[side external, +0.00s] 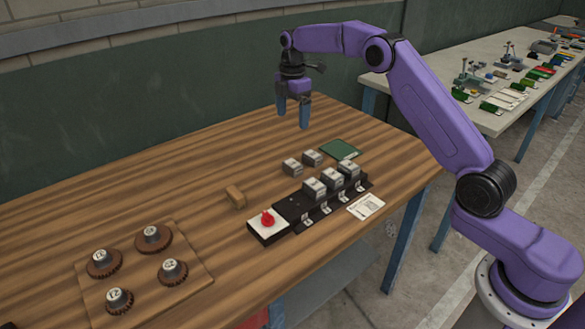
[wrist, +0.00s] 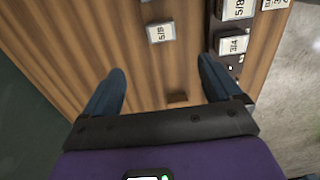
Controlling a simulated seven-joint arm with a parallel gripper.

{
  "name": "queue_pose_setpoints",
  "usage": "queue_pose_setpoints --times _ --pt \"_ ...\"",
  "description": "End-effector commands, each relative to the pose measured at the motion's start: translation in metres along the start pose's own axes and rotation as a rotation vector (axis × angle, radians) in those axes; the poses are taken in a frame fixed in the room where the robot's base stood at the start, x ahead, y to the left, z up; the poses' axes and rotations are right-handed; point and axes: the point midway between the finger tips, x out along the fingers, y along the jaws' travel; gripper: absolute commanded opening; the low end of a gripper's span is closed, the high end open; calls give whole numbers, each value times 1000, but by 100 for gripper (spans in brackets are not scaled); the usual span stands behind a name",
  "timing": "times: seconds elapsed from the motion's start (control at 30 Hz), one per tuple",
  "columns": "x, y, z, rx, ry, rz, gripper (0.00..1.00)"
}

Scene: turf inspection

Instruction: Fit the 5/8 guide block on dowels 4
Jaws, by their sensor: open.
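My gripper (side external: 292,113) is open and empty, pointing down above the back of the table; its two blue fingers also show in the wrist view (wrist: 158,88). A loose grey-white block marked 5/8 (wrist: 160,33) lies on the table ahead of the fingers; it appears to be the left loose block (side external: 292,167) in the side view. The black rail (side external: 293,207) carries blocks at its right part, one marked 5/8 (wrist: 237,9) and one marked 3/4 (wrist: 233,43). The rail's left stretch is bare of blocks. Dowel numbers are too small to read.
Another loose block (side external: 312,158) lies beside the first. A green card (side external: 340,149), a white card (side external: 366,206), a wooden block (side external: 235,197) and a red knob (side external: 267,218) surround the rail. A board with round weights (side external: 168,290) is front left. The left back is clear.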

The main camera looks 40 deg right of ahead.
Motion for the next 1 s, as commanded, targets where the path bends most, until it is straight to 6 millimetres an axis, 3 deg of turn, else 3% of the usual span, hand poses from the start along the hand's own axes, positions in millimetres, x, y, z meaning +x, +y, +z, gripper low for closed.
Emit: queue_pose_setpoints --times 0.6,1.0 --pt "105 -1 0 0 0 -3 92" --pt "139 -2 -1 1 0 -5 92"
